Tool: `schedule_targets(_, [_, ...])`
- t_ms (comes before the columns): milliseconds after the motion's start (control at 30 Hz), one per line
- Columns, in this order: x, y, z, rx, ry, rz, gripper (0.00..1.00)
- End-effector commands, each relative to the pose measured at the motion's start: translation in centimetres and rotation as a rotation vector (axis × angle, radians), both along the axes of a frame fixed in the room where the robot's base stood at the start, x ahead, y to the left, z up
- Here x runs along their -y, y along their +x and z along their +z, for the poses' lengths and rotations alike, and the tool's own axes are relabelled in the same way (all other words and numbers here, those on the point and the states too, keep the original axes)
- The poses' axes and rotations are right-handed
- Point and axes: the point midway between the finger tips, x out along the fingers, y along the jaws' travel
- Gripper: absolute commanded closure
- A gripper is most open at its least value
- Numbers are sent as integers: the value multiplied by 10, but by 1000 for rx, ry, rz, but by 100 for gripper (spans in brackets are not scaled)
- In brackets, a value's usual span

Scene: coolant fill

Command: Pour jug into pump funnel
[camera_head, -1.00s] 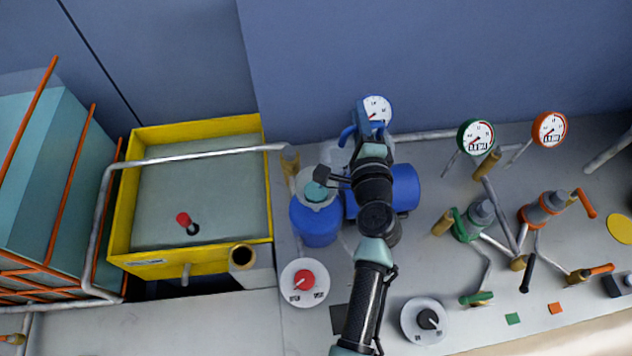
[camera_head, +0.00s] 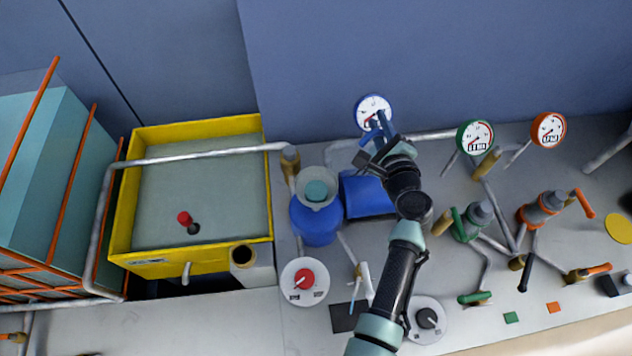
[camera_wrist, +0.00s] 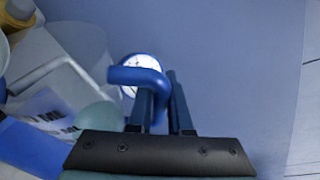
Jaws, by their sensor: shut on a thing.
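My gripper (camera_head: 376,136) is at the back wall, in front of the blue-rimmed gauge. It is shut on a curved blue handle (camera_wrist: 138,75), which shows between and ahead of the fingers in the wrist view. The body joined to this handle cannot be made out clearly, so I cannot tell the jug's tilt or fill. A blue round vessel (camera_head: 314,226) with a pale funnel-like rim (camera_head: 334,194) and teal centre stands left of my gripper, lower in the picture. My gripper is apart from it.
A blue block-like unit (camera_head: 362,195) sits between the vessel and my arm. The blue gauge (camera_head: 373,108) is close behind my gripper. A yellow tank (camera_head: 120,210) is at the left. Green (camera_head: 459,225) and orange (camera_head: 584,202) valves stand right. A red knob (camera_head: 304,279) is below the vessel.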

Motion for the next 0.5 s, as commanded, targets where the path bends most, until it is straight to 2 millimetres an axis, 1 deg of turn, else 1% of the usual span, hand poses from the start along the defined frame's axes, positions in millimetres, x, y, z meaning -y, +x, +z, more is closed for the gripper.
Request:
schedule_targets(167, [10,6,-24,-76,161,1,100])
schedule_targets(200, [13,8,-20,-93,197,0,100])
schedule_targets(233, [15,9,-21,-107,224,1,100])
schedule_targets(467, [34,19,-33,-200,414,2,100])
schedule_targets(500, [37,20,-39,-216,444,2,100])
